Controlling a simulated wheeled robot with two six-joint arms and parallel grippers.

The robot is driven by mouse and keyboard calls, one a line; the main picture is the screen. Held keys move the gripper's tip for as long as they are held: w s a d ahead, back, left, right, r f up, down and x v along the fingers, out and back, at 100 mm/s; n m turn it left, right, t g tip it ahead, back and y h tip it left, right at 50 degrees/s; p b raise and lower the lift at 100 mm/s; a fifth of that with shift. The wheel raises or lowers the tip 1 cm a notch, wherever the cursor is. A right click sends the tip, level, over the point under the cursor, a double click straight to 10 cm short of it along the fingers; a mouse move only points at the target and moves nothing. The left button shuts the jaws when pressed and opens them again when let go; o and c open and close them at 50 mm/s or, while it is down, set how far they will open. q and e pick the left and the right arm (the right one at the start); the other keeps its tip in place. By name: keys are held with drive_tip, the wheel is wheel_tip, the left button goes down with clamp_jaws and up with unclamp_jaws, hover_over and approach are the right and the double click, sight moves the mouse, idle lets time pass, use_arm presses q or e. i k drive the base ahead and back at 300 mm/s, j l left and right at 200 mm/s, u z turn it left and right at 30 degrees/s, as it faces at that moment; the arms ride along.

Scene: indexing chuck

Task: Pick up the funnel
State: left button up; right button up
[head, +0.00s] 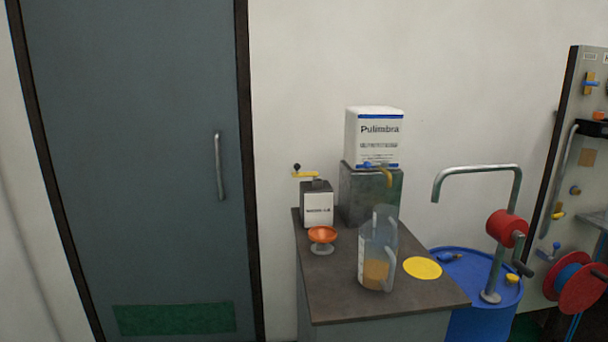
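Whether a spout extends down into the base is hidden. Neither of my grippers is in view, so nothing is seen touching the funnel.
A clear jug (377,245) with tan contents stands right of the funnel, beside a yellow disc (422,268). Behind are a crank-handled box (317,205) and a white Pulimbra container (373,138) on a grey block (360,195). A blue drum (470,285) stands right.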

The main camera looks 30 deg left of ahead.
sight(318, 234)
drive_tip(key=i+l+u, duration=0.15)
drive_tip(key=i, duration=0.25)
drive_tip(key=i+u, duration=0.15)
drive_tip(key=i, duration=0.2)
drive_tip(key=i+l+u, duration=0.2)
drive_tip(key=i, duration=0.2)
